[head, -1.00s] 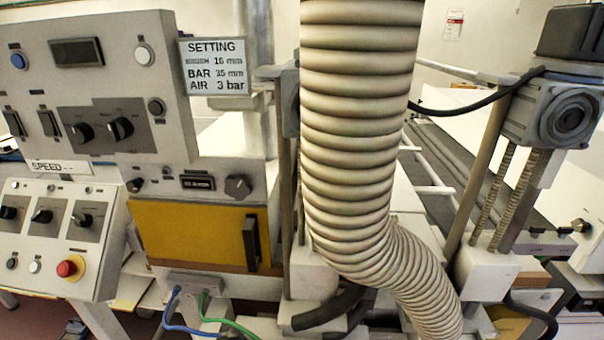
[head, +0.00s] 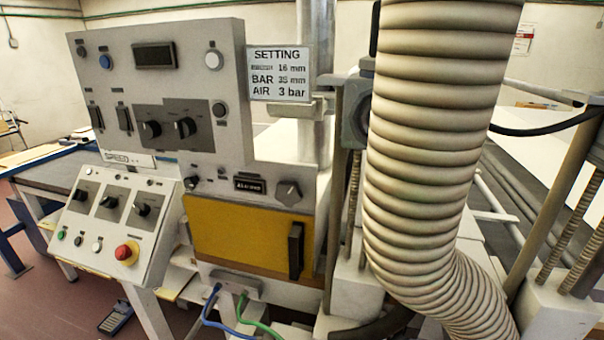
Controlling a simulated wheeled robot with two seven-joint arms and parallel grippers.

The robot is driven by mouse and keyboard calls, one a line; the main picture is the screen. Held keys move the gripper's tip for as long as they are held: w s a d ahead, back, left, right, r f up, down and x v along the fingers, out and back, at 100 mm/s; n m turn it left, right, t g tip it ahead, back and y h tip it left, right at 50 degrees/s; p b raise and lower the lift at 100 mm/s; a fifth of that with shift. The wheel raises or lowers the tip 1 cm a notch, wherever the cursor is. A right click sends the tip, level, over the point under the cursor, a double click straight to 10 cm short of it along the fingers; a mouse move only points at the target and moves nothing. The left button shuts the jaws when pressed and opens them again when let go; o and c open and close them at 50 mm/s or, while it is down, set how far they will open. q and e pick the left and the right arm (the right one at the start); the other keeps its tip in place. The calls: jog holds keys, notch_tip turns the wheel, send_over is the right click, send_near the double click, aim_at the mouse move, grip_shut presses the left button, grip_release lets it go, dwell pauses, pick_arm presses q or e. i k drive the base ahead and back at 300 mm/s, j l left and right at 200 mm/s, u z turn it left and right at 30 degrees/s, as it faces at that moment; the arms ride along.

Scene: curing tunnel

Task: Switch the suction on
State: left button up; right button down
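In the head view, a grey control panel (head: 225,75) stands left of centre. It carries a dark display (head: 155,56), a blue button (head: 105,62), a white button (head: 213,58), two dark rocker switches (head: 124,118) and two black rotary knobs (head: 185,127). Below it, a sloped console (head: 100,250) has several black knobs (head: 142,209), small green, black and white buttons, and a red mushroom button (head: 126,252) on a yellow base. I cannot tell which control is for suction; most labels are too small to read. Neither gripper is in view.
A thick ribbed hose (head: 430,150) hangs at centre right in front of the machine. A setting sign (head: 280,74) stands beside the panel. A yellow door (head: 240,235) with a black handle is below. Blue and green cables (head: 210,305) hang low.

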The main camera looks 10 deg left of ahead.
aim_at(123, 123)
jog(key=k+l+u, duration=0.1)
jog(key=u, duration=1.25)
jog(key=i+j+z, duration=0.25)
jog(key=j+z, duration=0.25)
jog(key=j, duration=0.35)
jog(key=i+j+z, duration=0.1)
jog(key=j+z, duration=0.4)
jog(key=j, duration=0.35)
jog(key=j+z, duration=0.5)
jog(key=j, duration=0.4)
